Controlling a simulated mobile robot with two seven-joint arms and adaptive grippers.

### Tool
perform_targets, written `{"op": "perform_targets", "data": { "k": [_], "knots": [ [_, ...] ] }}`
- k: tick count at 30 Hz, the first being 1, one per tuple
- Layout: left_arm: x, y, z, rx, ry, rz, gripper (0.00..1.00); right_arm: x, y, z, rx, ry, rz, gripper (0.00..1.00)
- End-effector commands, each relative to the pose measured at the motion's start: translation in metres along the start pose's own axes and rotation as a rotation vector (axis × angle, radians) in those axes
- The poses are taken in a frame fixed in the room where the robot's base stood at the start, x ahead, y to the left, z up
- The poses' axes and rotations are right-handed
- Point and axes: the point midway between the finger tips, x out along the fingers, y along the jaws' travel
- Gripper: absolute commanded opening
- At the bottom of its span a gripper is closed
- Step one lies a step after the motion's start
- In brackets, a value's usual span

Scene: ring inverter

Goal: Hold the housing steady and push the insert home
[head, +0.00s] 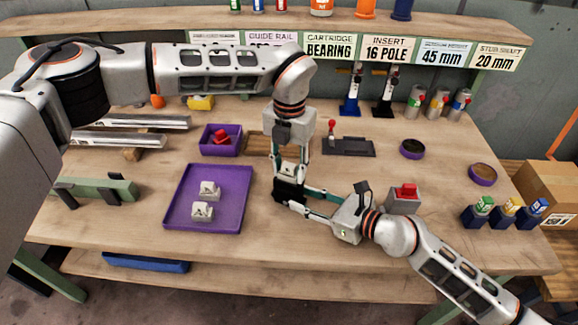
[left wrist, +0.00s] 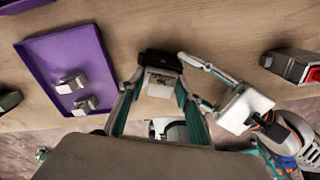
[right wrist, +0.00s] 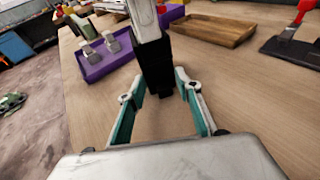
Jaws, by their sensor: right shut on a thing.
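The small black housing (head: 287,190) is at the middle of the table, right of the purple tray. It also shows in the left wrist view (left wrist: 161,57) and the right wrist view (right wrist: 157,78). My right gripper (head: 299,198) is shut on it from the right. A pale insert (left wrist: 161,80) shows at the housing in the left wrist view; how deep it sits is unclear. My left gripper (head: 290,177) points down over the housing, its fingers on both sides of the insert. Whether they grip it cannot be told.
The purple tray (head: 237,222) holds two pale blocks (head: 207,190). A grey box with a red top (head: 404,200) stands near my right forearm. A purple bin (head: 221,148), a wooden tray (head: 257,146) and a dark fixture (head: 348,147) are behind. The front table area is clear.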

Motion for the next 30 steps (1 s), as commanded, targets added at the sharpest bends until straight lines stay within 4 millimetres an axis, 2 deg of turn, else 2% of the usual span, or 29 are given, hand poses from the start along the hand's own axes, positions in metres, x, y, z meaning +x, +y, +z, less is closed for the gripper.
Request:
{"op": "perform_targets", "data": {
  "k": [1,2,3,12,16,20,30],
  "knots": [
    [0.002,0.001,0.0,0.0,0.0,0.001,0.44,0.0,0.001,-0.001,0.001,0.001,0.001,0.22],
    [0.002,0.001,0.0,0.0,0.0,0.001,0.52,0.0,0.001,-0.001,0.0,0.001,0.001,0.22],
    [0.002,0.001,0.0,0.0,0.0,0.001,0.54,0.0,0.001,-0.001,0.001,0.001,0.001,0.22],
    [0.001,0.001,0.0,0.0,0.0,0.001,0.54,0.0,0.0,-0.001,0.0,0.001,0.001,0.22],
    [-0.007,0.001,0.001,0.0,-0.001,0.001,0.54,0.0,0.0,-0.001,0.0,0.001,0.001,0.22],
    [-0.027,0.001,0.001,0.0,-0.003,0.002,0.54,0.0,0.0,-0.001,0.0,0.001,0.001,0.22],
    [-0.094,0.0,0.0,-0.001,-0.003,0.002,0.54,0.0,0.0,-0.001,0.0,0.001,0.0,0.22]
  ]
}}
